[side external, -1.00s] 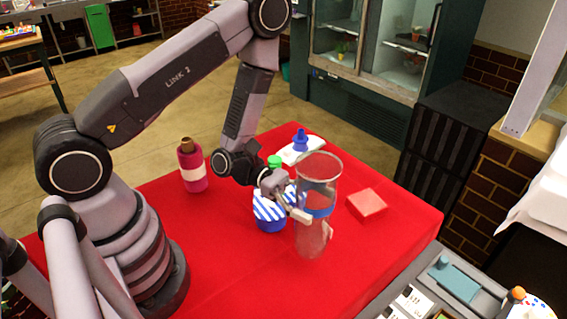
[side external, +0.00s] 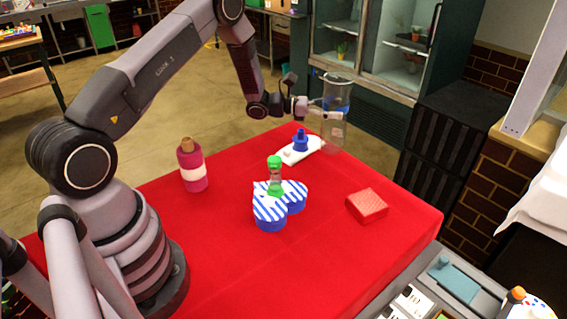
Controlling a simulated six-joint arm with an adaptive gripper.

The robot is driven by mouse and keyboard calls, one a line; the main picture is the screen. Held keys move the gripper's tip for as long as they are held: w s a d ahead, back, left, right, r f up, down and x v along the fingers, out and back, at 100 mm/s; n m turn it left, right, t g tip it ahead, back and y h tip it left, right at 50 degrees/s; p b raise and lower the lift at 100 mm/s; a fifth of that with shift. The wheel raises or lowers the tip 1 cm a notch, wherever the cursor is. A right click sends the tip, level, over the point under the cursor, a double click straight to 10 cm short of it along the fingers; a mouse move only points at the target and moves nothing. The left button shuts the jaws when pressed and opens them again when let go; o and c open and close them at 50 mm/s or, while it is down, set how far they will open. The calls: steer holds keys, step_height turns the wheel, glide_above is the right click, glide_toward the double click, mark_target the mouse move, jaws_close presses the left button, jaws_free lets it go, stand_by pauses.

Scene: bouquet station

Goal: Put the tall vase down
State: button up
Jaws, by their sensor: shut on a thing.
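The tall vase (side external: 335,128) is clear glass with a blue band near its top. It is upright at the far edge of the red table (side external: 210,255), at the upper middle of the picture. My gripper (side external: 322,108) is shut on its upper part from the left, around the height of the blue band. The vase's base appears near the table's far edge, behind the white item; I cannot tell whether it touches the cloth or hangs above it.
A white flat item with a blue-topped piece (side external: 300,142) lies just left of the vase. A striped heart-shaped box (side external: 270,210) with a green-topped bottle (side external: 275,172) at it, a pink bottle (side external: 193,168) and a red block (side external: 367,206) stand on the table. The front is clear.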

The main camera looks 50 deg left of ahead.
mark_target(332, 140)
step_height(332, 140, down, 9)
steer(key=shift+f, duration=0.15)
stand_by(0.4)
steer(key=shift+f, duration=0.1)
steer(key=o, duration=1.2)
steer(key=shift+f, duration=0.1)
steer(key=shift+o, duration=0.2)
